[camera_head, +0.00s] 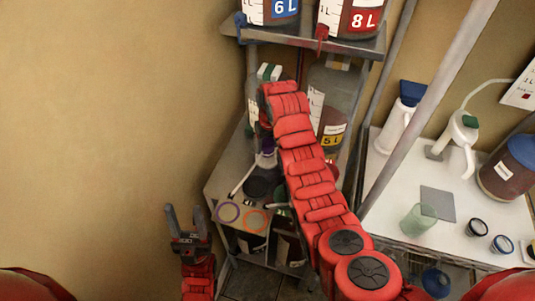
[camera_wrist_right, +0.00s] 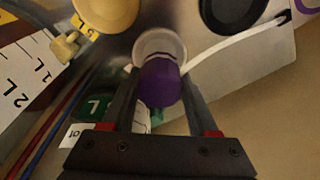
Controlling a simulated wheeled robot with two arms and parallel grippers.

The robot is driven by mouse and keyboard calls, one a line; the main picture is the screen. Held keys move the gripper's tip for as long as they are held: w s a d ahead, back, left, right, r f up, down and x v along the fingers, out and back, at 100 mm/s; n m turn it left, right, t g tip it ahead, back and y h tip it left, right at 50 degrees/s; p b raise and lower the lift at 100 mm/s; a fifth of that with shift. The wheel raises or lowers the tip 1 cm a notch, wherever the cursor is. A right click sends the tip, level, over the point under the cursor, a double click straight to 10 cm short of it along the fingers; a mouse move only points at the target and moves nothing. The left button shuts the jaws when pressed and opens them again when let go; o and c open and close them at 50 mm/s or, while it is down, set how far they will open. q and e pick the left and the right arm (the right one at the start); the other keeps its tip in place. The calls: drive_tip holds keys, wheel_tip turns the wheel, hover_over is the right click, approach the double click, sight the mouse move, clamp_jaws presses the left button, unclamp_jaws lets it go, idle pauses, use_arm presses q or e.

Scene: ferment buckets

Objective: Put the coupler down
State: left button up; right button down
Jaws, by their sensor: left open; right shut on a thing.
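The coupler (camera_wrist_right: 161,82), a purple piece with a pale round end, sits between the fingers of my right gripper (camera_wrist_right: 160,72) in the right wrist view. The gripper is shut on it. In the head view the purple top of the coupler (camera_head: 267,147) shows beside my red right arm, which hides most of that gripper. Below it are a dark disc (camera_head: 258,187) and a shelf top (camera_head: 222,189) with a purple ring (camera_head: 228,212) and an orange ring (camera_head: 256,220). My left gripper (camera_head: 186,212) is open and empty, left of the shelf.
A white tube (camera_head: 243,179) runs by the coupler; it also shows in the right wrist view (camera_wrist_right: 235,42). Graduated vessels, one with a yellow 5 L label (camera_head: 330,141), stand close behind my right arm. A white table (camera_head: 395,205) with bottles and cups is at right.

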sight(267, 152)
drive_tip(key=shift+w, duration=0.1)
wheel_tip(267, 152, down, 3)
drive_tip(key=p, duration=0.2)
drive_tip(key=shift+d+p, duration=0.1)
drive_tip(key=shift+p, duration=0.25)
drive_tip(key=shift+f, duration=0.4)
drive_tip(key=shift+c, duration=1.6)
unclamp_jaws()
drive_tip(key=shift+o, duration=0.8)
drive_tip(key=shift+f, duration=0.1)
